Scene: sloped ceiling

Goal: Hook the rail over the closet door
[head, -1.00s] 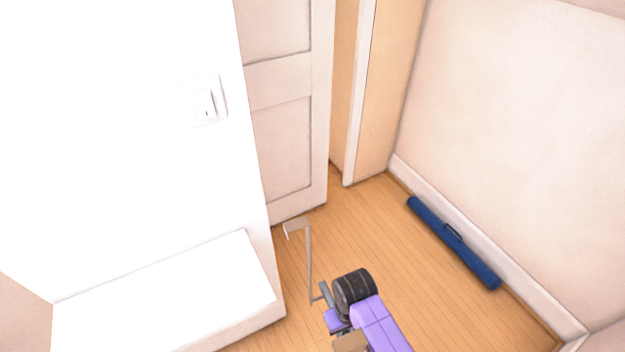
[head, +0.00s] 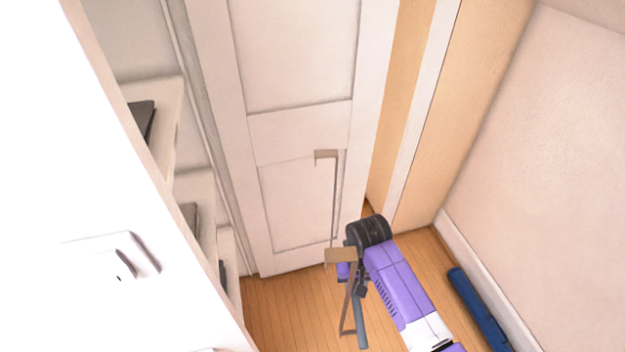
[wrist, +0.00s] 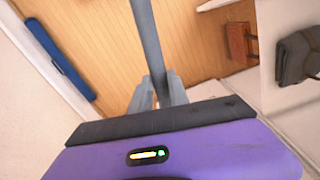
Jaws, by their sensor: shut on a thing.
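The closet door (head: 298,135) is a pale panelled door in the head view, standing upright beyond my arm. The rail (head: 361,325) is a grey bar with two thin arms ending in flat tan hooks. One hook (head: 326,154) shows in front of the door's middle; the other (head: 341,256) is lower and nearer. Both appear well below the door's top, which is out of frame. My gripper (head: 356,277) is shut on the grey bar, partly hidden by my wrist. In the wrist view, the fingers (wrist: 156,97) close around the bar (wrist: 147,40).
A white wall with a switch (head: 118,262) fills the left. Shelves (head: 160,120) with dark items stand between it and the door. A blue long case (head: 480,308) lies by the right wall.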

